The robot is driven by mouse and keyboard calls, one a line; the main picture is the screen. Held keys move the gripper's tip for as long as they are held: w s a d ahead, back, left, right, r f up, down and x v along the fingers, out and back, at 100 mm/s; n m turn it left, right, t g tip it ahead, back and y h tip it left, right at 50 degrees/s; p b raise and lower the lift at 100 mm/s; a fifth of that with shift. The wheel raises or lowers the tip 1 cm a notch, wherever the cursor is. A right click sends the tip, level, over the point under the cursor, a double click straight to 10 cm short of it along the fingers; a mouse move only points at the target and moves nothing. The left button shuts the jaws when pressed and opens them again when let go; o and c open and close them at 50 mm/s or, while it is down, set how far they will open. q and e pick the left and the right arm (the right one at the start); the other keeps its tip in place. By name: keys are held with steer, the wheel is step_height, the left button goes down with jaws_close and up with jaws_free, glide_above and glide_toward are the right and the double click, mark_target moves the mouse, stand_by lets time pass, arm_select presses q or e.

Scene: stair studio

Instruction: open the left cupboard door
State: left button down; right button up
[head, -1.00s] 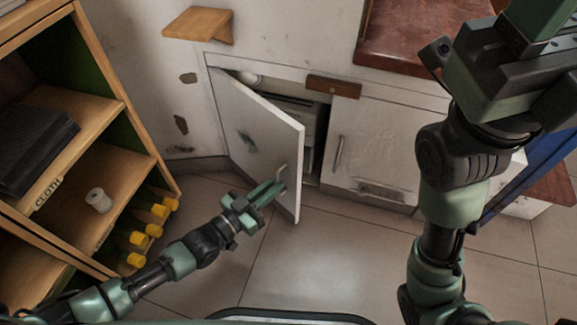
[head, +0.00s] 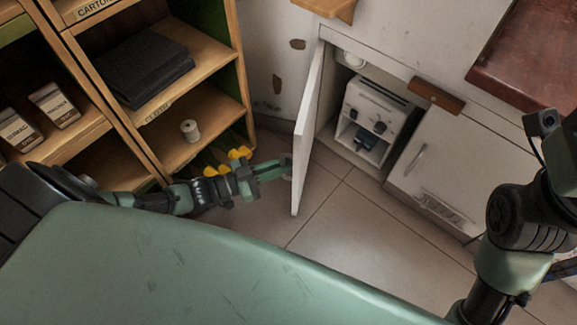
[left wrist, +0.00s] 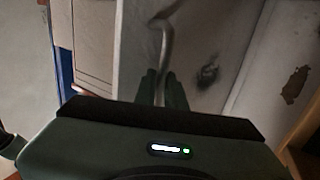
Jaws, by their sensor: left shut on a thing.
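The left cupboard door (head: 309,130) is white and stands wide open, seen nearly edge-on in the head view. My left gripper (head: 284,168) is at the door's outer face, left of its free edge. In the left wrist view the door's scuffed white face (left wrist: 210,45) shows with a bent metal handle (left wrist: 166,45), and the fingers of my left gripper (left wrist: 162,88) are shut on the handle's lower part. In the head view the handle is mostly hidden by the gripper. My right arm enters at the right; its gripper is out of frame.
Inside the cupboard is a pale appliance with knobs (head: 375,115). The right cupboard door (head: 445,165) is shut. A wooden shelf unit (head: 215,105) stands left, close to my left arm. Tiled floor (head: 350,230) in front of the cupboard is clear.

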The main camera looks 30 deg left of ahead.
arm_select(q)
steer(key=shift+w+a+r, duration=0.3)
steer(key=shift+w, duration=0.2)
steer(key=c, duration=1.5)
jaws_free()
steer(key=shift+d, duration=0.1)
steer(key=shift+s+d, duration=0.1)
steer(key=shift+s+f, duration=0.1)
